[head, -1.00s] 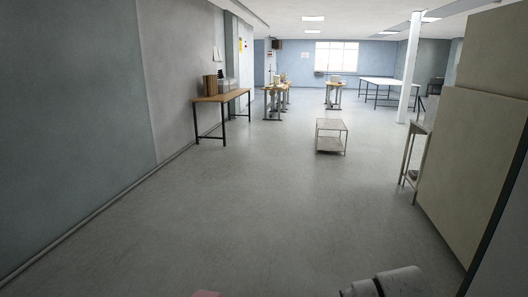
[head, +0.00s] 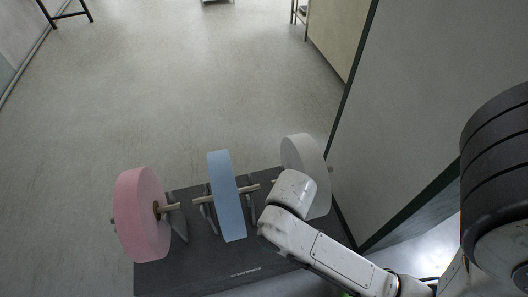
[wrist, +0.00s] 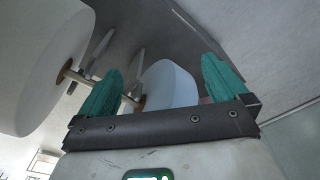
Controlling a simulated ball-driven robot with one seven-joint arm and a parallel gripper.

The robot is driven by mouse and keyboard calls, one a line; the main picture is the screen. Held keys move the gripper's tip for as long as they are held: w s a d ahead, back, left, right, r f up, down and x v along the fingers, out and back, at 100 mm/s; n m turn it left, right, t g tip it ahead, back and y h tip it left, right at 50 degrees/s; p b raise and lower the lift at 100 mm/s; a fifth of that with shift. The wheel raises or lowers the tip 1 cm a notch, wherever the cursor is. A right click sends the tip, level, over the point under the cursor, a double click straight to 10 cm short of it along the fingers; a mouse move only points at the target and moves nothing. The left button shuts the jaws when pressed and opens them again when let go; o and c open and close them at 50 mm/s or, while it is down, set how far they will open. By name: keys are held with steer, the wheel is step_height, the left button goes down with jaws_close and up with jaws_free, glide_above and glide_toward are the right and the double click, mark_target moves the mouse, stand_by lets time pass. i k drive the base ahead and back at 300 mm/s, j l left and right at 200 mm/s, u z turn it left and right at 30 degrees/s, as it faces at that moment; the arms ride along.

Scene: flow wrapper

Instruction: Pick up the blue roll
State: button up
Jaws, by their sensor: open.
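The blue roll (head: 227,195) stands upright on a rod in the middle of a dark rack (head: 190,279), between a pink roll and a white roll. In the wrist view the blue roll (wrist: 168,85) shows beyond and between the two teal fingers of my gripper (wrist: 160,82). The fingers are spread apart with nothing held between them. In the head view my arm comes in from the lower right and ends just right of the blue roll; its fingers are hidden there.
The pink roll (head: 143,215) sits on the rack's left and the white roll (head: 307,168) on its right, partly behind my arm. In the wrist view the white roll (wrist: 40,65) is close at the left. A tall panel (head: 420,110) stands right of the rack. Open floor (head: 190,90) lies beyond.

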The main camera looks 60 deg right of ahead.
mark_target(226, 194)
steer(key=k+l+z, duration=0.1)
steer(key=k, duration=0.3)
steer(key=k+l, duration=0.35)
steer(key=k+z, duration=0.05)
steer(key=k, duration=0.05)
